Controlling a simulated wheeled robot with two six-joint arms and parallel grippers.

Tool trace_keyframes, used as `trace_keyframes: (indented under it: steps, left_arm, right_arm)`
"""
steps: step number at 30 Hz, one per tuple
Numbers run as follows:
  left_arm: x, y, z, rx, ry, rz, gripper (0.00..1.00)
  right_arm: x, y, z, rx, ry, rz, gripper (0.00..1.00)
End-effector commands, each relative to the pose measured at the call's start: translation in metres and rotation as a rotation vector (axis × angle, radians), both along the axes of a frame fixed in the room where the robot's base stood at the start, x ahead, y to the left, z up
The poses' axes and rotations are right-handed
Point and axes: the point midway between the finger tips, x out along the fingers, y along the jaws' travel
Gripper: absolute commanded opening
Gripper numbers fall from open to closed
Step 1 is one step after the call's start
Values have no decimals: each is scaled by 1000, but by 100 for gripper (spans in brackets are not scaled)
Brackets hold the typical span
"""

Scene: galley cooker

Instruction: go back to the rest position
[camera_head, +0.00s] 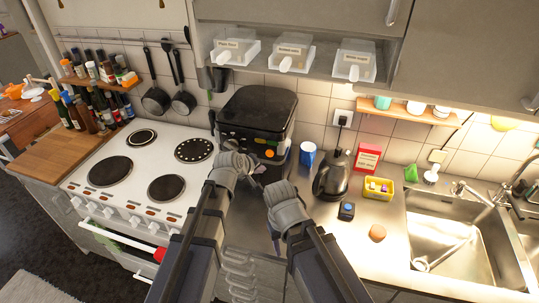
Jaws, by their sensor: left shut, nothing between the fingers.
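My left gripper (254,176) is in the middle of the picture, in front of the black cooker-top appliance on the worktop. Its fingers are small here and look shut, with nothing held. My right arm comes up beside it, and its grey wrist shows just to the right of the left gripper. The fingers of the right gripper are hidden. Both arms reach forward over the worktop between the stove and the sink.
A white stove (125,205) with several dark hotplates stands at the left. A black appliance (258,108) stands behind the grippers. A black kettle (331,176), a yellow box (378,195) and a steel sink (450,235) are at the right. Cupboards hang above.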

Motion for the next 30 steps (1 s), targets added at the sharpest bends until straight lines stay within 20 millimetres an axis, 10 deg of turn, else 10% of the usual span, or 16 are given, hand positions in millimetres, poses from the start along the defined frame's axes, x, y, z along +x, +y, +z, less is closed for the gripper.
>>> trace_keyframes:
  steps: [22, 30]
  left_arm:
    - [-4, -1, -4, 11, 6, -11, 0]
    - [-110, -1, -89, 352, 199, -352, 0]
  right_arm:
    - [0, 0, -2, 0, 0, 0, 50]
    - [0, 0, -44, -1, 0, 3, 50]
